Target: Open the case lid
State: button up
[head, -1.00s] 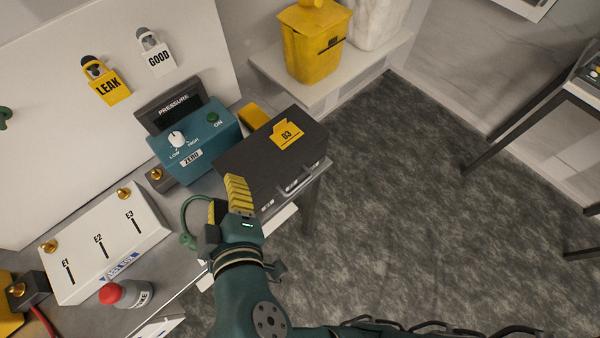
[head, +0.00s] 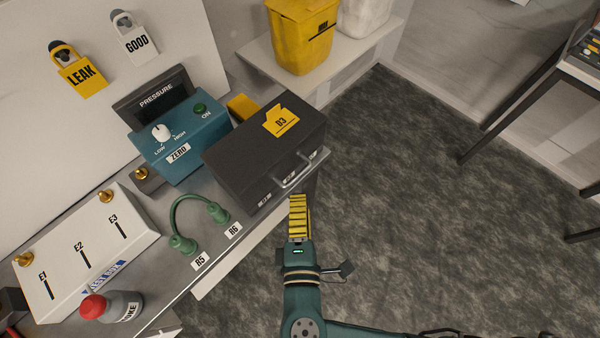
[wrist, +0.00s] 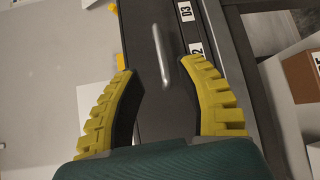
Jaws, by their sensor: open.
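The case (head: 240,166) is a dark box with a yellow D3 tag on top, and its lid (head: 298,118) is down. It stands at the right end of the bench. A metal handle (head: 292,173) sticks out from its front face. My gripper (head: 299,198) is just in front of that face, below the handle in the head view. In the wrist view the yellow fingers of my gripper (wrist: 152,65) are spread apart, with the handle (wrist: 161,55) between and beyond them. I cannot tell whether a finger touches the case.
A teal pressure unit (head: 183,140) stands left of the case. A green hose (head: 190,205) with two ends sits by labels R5 and R6. A white test box (head: 80,240) and a red-capped bottle (head: 120,305) are further left.

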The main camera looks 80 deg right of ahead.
aim_at(300, 173)
jog(key=b+x, duration=0.1)
jog(key=x, duration=0.7)
jog(key=shift+w+d, duration=0.1)
jog(key=shift+d, duration=0.1)
grip_shut()
